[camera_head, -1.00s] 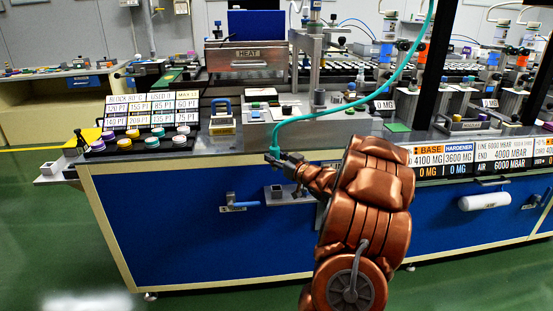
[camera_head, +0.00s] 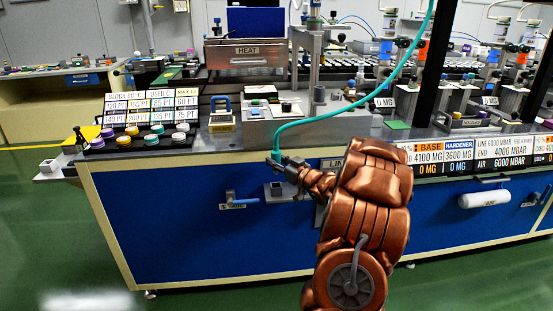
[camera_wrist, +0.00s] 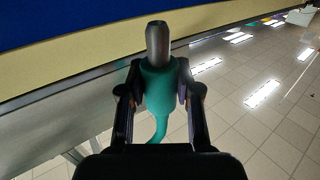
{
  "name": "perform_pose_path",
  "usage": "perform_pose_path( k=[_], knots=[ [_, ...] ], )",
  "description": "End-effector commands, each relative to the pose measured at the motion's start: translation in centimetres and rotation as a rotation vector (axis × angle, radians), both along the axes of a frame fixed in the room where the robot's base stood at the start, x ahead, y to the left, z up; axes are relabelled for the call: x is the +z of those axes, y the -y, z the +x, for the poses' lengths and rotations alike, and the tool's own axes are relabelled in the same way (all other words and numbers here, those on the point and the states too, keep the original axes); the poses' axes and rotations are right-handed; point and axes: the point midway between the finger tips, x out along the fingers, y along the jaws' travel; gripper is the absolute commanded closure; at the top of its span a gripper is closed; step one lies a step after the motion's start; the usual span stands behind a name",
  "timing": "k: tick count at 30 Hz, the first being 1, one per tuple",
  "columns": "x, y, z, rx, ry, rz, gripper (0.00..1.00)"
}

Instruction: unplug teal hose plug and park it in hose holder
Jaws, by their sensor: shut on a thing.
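The teal hose plug (camera_wrist: 158,85) is between my fingers in the wrist view, with its grey metal tip (camera_wrist: 157,42) pointing away and free. My gripper (camera_wrist: 157,88) is shut on the plug's teal body. In the head view my gripper (camera_head: 280,160) holds the plug (camera_head: 276,155) in front of the bench's front edge. The teal hose (camera_head: 355,106) runs from the plug up and right, out of the top of the picture. A small grey bracket (camera_head: 274,190) on the blue bench front lies just below my gripper; I cannot tell whether it is the hose holder.
A grey block with a panel (camera_head: 315,128) stands on the bench behind my gripper. A blue-handled valve (camera_head: 240,202) sits on the front panel to the left. Coloured caps (camera_head: 152,141) stand at the bench's left end. The green floor before the bench is clear.

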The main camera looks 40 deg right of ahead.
Motion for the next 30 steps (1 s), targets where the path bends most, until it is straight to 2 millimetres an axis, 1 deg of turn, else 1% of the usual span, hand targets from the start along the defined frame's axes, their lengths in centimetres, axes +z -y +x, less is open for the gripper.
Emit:
perform_pose_path(
  k=[1, 3, 12, 16, 30],
  knots=[
    [-0.6, 0.0, 0.0, 0.0, 0.0, 0.001, 1.0],
    [-1.2, 0.0, 0.0, 0.0, 0.001, 0.0, 1.0],
    [-3.1, 0.0, 0.0, 0.0, 0.001, -0.001, 1.0],
    [-3.4, 0.0, 0.0, 0.0, 0.001, -0.001, 1.0],
    [-3.4, 0.0, 0.0, 0.0, 0.001, -0.001, 1.0]
  ],
)
